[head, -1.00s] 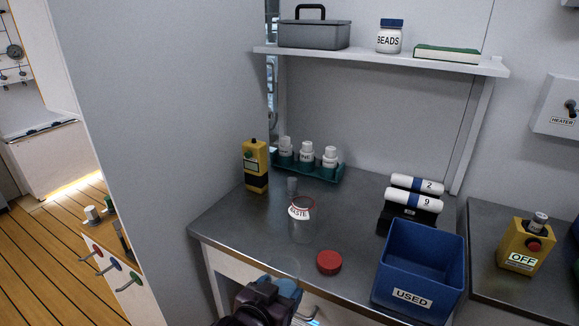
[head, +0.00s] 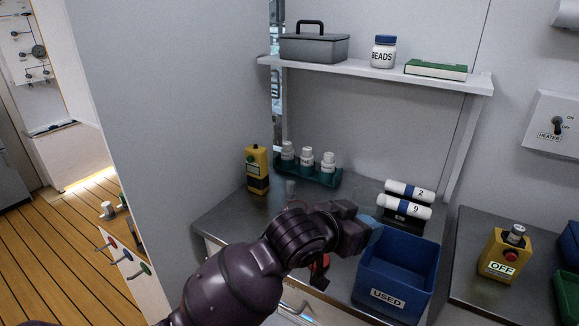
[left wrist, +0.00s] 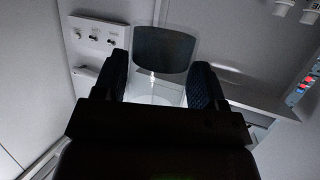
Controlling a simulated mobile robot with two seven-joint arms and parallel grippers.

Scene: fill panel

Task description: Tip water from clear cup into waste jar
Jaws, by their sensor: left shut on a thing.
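My left gripper (head: 370,232) is over the bench near the blue bin, its arm crossing the head view from the bottom. In the left wrist view its two dark fingers (left wrist: 160,90) are shut on a clear cup (left wrist: 180,57). A dark grey patch shows through the cup; I cannot tell whether it is water. The cup cannot be made out in the head view. The waste jar is hidden behind my left arm. A red lid (head: 320,272) on the bench shows partly past the arm. My right gripper is not in view.
A blue bin (head: 388,299) marked USED stands right of the arm, with white rolls (head: 404,208) behind it. A yellow device (head: 257,169) and a bottle rack (head: 308,172) stand at the back left. A shelf (head: 380,75) is above.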

